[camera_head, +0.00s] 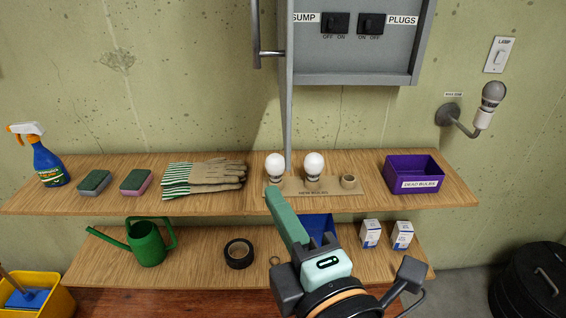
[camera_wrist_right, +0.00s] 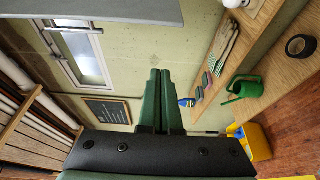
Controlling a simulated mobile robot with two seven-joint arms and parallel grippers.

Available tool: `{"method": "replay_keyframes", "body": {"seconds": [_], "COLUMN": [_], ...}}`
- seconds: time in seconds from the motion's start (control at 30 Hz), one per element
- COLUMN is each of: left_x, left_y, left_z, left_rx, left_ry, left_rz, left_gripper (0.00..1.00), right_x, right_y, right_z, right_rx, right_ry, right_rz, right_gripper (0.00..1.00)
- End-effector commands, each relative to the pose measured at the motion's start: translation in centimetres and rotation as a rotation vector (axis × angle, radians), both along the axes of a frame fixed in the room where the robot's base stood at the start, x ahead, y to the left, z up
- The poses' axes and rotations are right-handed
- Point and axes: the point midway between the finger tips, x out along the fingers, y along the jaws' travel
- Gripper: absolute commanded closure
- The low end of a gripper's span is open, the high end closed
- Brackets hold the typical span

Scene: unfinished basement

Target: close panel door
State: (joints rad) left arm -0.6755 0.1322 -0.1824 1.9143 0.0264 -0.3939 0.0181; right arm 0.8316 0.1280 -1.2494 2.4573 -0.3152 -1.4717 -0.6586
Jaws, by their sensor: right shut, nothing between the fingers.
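The grey electrical panel (camera_head: 352,62) hangs on the wall at top centre of the head view, with switches marked SUMP and PLUGS. Its door (camera_head: 288,110) stands open at the panel's left side and shows nearly edge-on. A bar handle (camera_head: 256,35) sticks out on the door's left face. The tops of panel and door are cut off. My right gripper (camera_head: 274,197) is shut and empty, below the door's lower end in the picture and in front of the shelf. It also shows in the right wrist view (camera_wrist_right: 159,75), pointing toward the wall. My left gripper is out of view.
The upper shelf (camera_head: 120,203) bears two white bulbs (camera_head: 294,167), gloves (camera_head: 205,177), sponges, a spray bottle (camera_head: 45,160) and a purple bin (camera_head: 412,175). A lamp (camera_head: 484,105) juts from the wall at right. The lower shelf holds a green watering can (camera_head: 147,243) and tape (camera_head: 239,253).

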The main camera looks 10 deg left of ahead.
Motion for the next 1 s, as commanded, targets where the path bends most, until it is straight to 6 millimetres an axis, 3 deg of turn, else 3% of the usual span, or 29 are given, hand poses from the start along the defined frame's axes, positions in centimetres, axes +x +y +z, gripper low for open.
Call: {"method": "replay_keyframes", "body": {"seconds": [0.17, 0.67, 0.8, 1.0], "left_x": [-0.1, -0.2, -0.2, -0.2], "left_y": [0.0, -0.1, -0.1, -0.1], "left_z": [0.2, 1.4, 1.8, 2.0], "left_rx": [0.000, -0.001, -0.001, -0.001], "left_ry": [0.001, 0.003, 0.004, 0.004], "left_rz": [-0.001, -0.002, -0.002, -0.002], "left_gripper": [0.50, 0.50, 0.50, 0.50], "right_x": [0.9, 8.3, 8.7, 9.0], "right_y": [0.8, 6.0, 3.7, 2.3], "right_z": [0.2, 0.3, 0.2, 0.2], "right_rx": [-0.008, -0.006, -0.005, -0.004], "right_ry": [-0.009, -0.008, -0.007, -0.007], "right_rz": [-0.001, -0.001, -0.001, 0.001], "right_gripper": [1.00, 1.00, 1.00, 1.00]}}
